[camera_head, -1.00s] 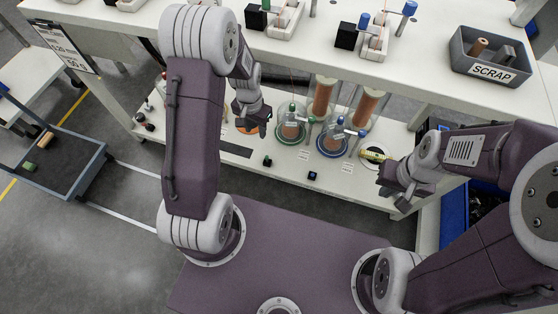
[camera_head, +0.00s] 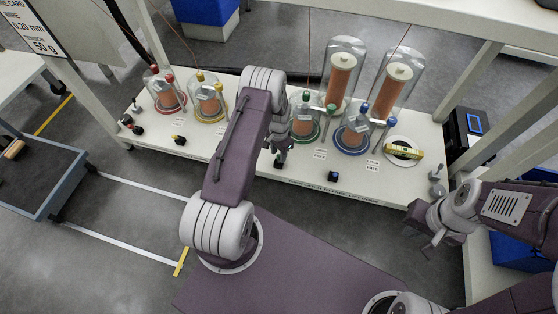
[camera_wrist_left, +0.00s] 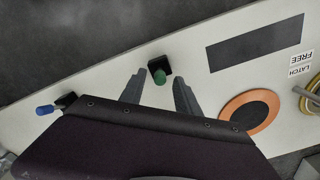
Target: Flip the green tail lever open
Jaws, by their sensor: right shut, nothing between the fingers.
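The green tail lever is a small black block with a green knob (camera_wrist_left: 159,76), standing on the white lower shelf. In the left wrist view it lies between my left fingers, with gaps beside it; I cannot tell if they touch. In the head view its block (camera_head: 277,163) shows at the shelf's front, just below my left gripper (camera_head: 281,149). My left gripper is open and points down at the lever. The green-based glass jar (camera_head: 303,125) stands behind it to the right. My right gripper (camera_head: 431,241) is shut and empty, off the shelf's front right.
A blue-knobbed lever (camera_wrist_left: 46,109) stands beside the green one; its block (camera_head: 333,175) also shows in the head view. Blue (camera_head: 353,135), yellow (camera_head: 209,102) and red (camera_head: 165,93) jars share the shelf, with tall cylinders (camera_head: 342,75) behind. An orange-rimmed disc (camera_wrist_left: 250,111) lies nearby.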

